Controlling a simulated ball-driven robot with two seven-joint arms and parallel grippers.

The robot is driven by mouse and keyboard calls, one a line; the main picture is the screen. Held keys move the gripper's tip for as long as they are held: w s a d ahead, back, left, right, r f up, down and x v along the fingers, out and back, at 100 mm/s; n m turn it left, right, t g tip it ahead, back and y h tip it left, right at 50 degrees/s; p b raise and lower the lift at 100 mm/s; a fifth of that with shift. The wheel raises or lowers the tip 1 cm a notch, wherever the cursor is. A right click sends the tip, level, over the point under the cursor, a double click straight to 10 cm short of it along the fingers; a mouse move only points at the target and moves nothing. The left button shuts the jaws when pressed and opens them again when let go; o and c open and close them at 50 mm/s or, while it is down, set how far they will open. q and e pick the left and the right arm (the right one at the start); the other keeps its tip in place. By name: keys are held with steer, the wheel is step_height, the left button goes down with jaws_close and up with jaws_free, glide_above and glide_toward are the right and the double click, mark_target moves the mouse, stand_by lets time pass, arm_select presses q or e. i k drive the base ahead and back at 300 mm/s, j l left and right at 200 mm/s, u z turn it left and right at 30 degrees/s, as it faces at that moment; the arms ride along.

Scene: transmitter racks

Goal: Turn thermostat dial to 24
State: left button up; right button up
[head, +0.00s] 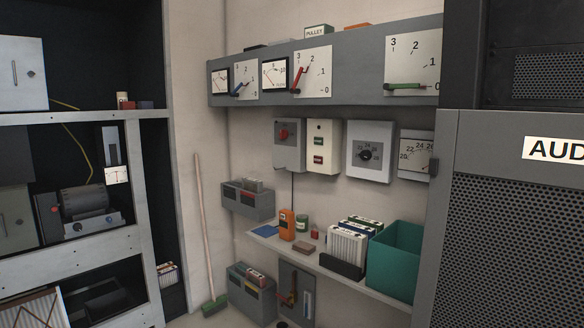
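A pale wall box with a round black dial (367,155) hangs below the grey panel. Small marks ring the dial, too small for me to read its setting surely. Just right of it is a white scale plate (413,156) marked 20, 22, 24 and 26. Its right side is hidden by the large grey rack, and I cannot tell where its pointer stands. I cannot tell for certain which of the two is the thermostat. Neither of my grippers is in view.
The grey AUDIO-type rack (505,240) stands close on the right. A wall shelf (345,274) holds a teal bin (395,260), binders (350,243) and an orange device (287,224). A red-knob box (288,145) and a button box (323,146) hang left of the dial.

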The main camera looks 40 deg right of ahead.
mark_target(365, 155)
steer(key=i+z, duration=0.15)
steer(key=i, duration=0.4)
steer(key=i+j+z, duration=0.15)
steer(key=i, duration=0.4)
steer(key=i+z, duration=0.25)
steer(key=z, duration=0.2)
steer(key=i+z, duration=0.2)
steer(key=z, duration=0.25)
steer(key=i+j+z, duration=0.2)
steer(key=z, duration=0.25)
